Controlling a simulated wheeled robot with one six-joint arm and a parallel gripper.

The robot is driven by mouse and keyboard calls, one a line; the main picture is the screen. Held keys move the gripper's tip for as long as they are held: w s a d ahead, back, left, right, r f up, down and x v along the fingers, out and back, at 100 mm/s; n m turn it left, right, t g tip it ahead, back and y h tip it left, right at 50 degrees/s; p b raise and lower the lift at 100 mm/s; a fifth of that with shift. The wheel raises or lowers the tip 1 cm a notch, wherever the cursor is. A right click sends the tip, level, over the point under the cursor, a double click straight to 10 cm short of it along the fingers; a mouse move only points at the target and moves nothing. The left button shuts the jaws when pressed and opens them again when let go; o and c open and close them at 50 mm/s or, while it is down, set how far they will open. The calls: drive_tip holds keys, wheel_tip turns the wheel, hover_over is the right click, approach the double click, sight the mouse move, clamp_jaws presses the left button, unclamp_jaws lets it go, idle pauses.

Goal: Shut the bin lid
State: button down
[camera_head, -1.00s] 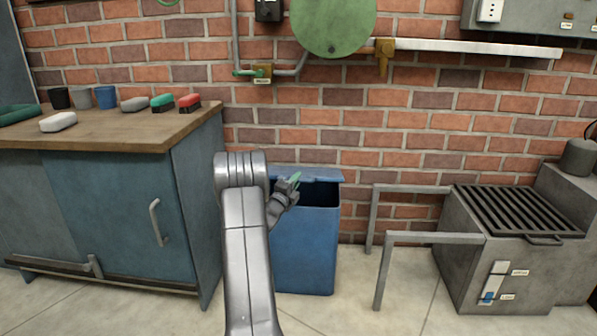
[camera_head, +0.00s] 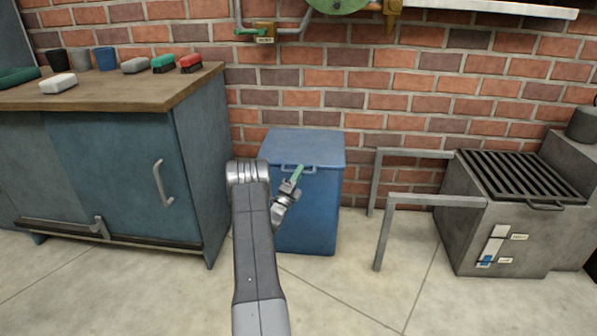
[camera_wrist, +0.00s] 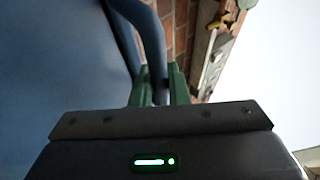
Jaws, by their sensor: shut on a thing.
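The blue bin (camera_head: 310,218) stands against the brick wall, right of the cabinet. Its flat blue lid (camera_head: 305,146) lies level on top and covers the opening. A small bar handle (camera_head: 286,167) sticks out at the lid's front edge. My gripper (camera_head: 298,173) is at that handle, in front of the bin. In the wrist view, the green fingers of my gripper (camera_wrist: 160,82) are closed around the blue handle bar (camera_wrist: 150,40). My arm hides the bin's lower left part.
A blue cabinet (camera_head: 120,180) with a wooden top stands at the left, close to the bin. Cups, brushes and a white block (camera_head: 58,83) sit on it. At the right is a grey metal rail (camera_head: 384,225) beside a grill-topped unit (camera_head: 525,215). The floor in front is clear.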

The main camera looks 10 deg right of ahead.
drive_tip(key=shift+f, duration=0.3)
drive_tip(key=c, duration=1.4)
unclamp_jaws()
drive_tip(key=shift+w+d+f, duration=0.1)
drive_tip(key=shift+f, duration=0.1)
drive_tip(key=shift+r, duration=0.15)
drive_tip(key=shift+a, duration=0.2)
drive_tip(key=p+v, duration=0.3)
drive_tip(key=v, duration=1)
drive_tip(key=shift+s+f, duration=0.25)
drive_tip(key=shift+s, duration=0.05)
